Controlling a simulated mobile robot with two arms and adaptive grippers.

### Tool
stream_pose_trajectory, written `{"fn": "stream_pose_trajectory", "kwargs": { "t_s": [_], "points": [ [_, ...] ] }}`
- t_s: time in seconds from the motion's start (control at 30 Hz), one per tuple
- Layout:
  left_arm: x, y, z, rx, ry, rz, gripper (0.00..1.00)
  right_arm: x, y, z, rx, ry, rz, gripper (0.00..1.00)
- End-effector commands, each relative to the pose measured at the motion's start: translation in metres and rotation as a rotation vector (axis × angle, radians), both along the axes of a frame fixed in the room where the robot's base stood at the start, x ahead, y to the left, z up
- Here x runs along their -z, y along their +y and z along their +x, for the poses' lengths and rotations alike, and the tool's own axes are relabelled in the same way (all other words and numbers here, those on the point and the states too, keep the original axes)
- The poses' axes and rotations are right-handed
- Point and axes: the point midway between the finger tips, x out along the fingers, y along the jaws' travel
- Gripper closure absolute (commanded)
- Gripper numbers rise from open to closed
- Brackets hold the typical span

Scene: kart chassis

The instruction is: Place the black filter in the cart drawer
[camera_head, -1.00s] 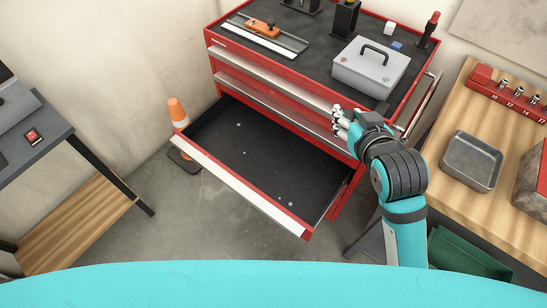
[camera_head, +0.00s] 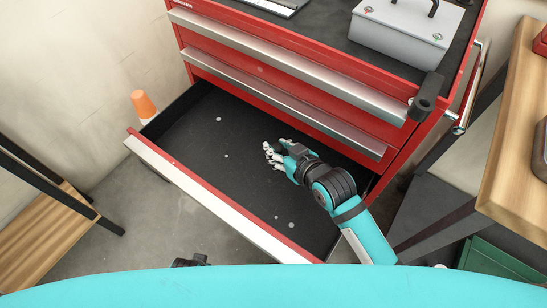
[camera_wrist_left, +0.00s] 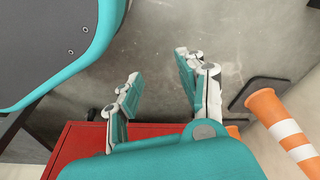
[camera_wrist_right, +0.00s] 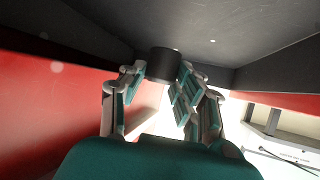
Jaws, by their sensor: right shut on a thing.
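The red cart's lowest drawer (camera_head: 200,185) is pulled open, with a dark floor and a pale front edge. My right gripper (camera_head: 272,156) is inside or just above the drawer, toward its right half. In the right wrist view my right gripper (camera_wrist_right: 158,80) is shut on the black filter (camera_wrist_right: 163,63), a short dark cylinder between its fingertips. In the head view the filter is mostly hidden by the hand. My left gripper (camera_wrist_left: 160,80) is open and empty in the left wrist view, over the grey floor.
Two shut drawers with metal handles (camera_head: 290,65) sit above the open one. A grey metal box (camera_head: 400,35) stands on the cart top. An orange cone (camera_head: 143,104) stands by the drawer's left side. Wooden tables flank the cart.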

Motion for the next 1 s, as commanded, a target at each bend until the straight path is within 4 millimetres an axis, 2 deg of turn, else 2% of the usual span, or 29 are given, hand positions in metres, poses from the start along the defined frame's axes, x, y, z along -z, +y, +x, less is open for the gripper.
{"fn": "stream_pose_trajectory", "kwargs": {
  "t_s": [0.03,0.1,0.27,0.53,0.67,1.0],
  "points": [
    [-0.006,-0.001,0.006,-0.001,-0.009,-0.001,0.6,0.013,0.0,0.0,0.0,0.003,-0.001,0.96],
    [-0.015,-0.001,0.011,-0.002,-0.014,-0.001,0.6,0.023,0.0,0.0,0.001,0.001,-0.001,0.96],
    [-0.029,-0.002,0.018,-0.004,-0.019,-0.001,0.6,0.034,0.0,0.0,0.0,-0.001,-0.001,0.96],
    [-0.06,-0.004,0.03,-0.007,-0.038,-0.004,0.6,0.067,0.0,0.0,0.001,0.001,-0.001,0.96],
    [-0.068,-0.004,0.032,-0.008,-0.04,-0.004,0.6,0.071,0.0,0.0,0.0,-0.002,-0.001,0.96],
    [-0.069,-0.004,0.032,-0.008,-0.04,-0.004,0.6,0.074,-0.001,0.0,0.0,-0.001,-0.001,0.96]
  ]
}}
